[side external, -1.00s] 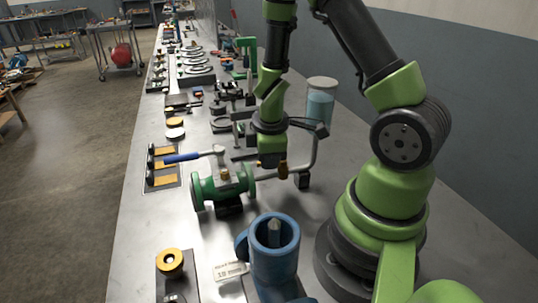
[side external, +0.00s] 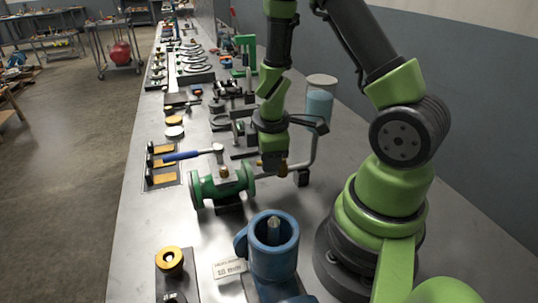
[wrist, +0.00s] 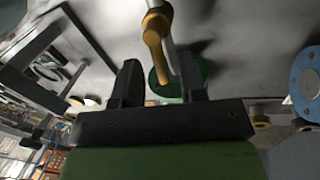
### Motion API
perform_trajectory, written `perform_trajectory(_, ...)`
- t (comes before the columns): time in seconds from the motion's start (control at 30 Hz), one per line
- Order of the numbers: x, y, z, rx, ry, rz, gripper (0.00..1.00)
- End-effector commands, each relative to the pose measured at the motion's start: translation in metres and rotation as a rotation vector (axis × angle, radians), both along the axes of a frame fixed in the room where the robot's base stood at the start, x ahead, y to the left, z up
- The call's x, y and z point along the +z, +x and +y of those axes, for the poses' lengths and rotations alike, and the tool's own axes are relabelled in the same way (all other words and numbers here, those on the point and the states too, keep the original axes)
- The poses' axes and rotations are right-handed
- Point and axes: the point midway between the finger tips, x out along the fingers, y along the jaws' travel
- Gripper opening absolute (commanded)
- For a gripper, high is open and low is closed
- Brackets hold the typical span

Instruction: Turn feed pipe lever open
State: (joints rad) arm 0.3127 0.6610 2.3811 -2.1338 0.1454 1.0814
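A grey pipe (side external: 314,150) runs from the valve's right side and bends upward. My gripper (side external: 272,165) is over this pipe just right of the valve and partly hides it. In the wrist view my gripper (wrist: 158,60) has its two dark fingers apart. A brass-coloured lever-like part (wrist: 154,38) on the grey pipe reaches between them. Part of a green flange (wrist: 199,70) shows behind the right finger. Contact cannot be told.
A blue upright pipe fitting (side external: 272,250) stands in front of the valve. A clear-blue cylinder (side external: 319,103) stands behind the pipe. A black-and-yellow panel (side external: 162,165) lies left of the valve. Several tools and clamps fill the bench further back.

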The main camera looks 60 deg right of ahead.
Motion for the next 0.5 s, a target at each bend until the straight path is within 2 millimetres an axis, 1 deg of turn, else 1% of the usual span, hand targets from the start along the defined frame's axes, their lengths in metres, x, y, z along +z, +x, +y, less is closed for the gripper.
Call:
perform_trajectory(0.27, -0.0002, 0.0004, -0.0004, -0.011, 0.0, 0.0, 0.38)
perform_trajectory(0.5, -0.0001, 0.0026, -0.0023, -0.096, 0.0, -0.001, 0.38)
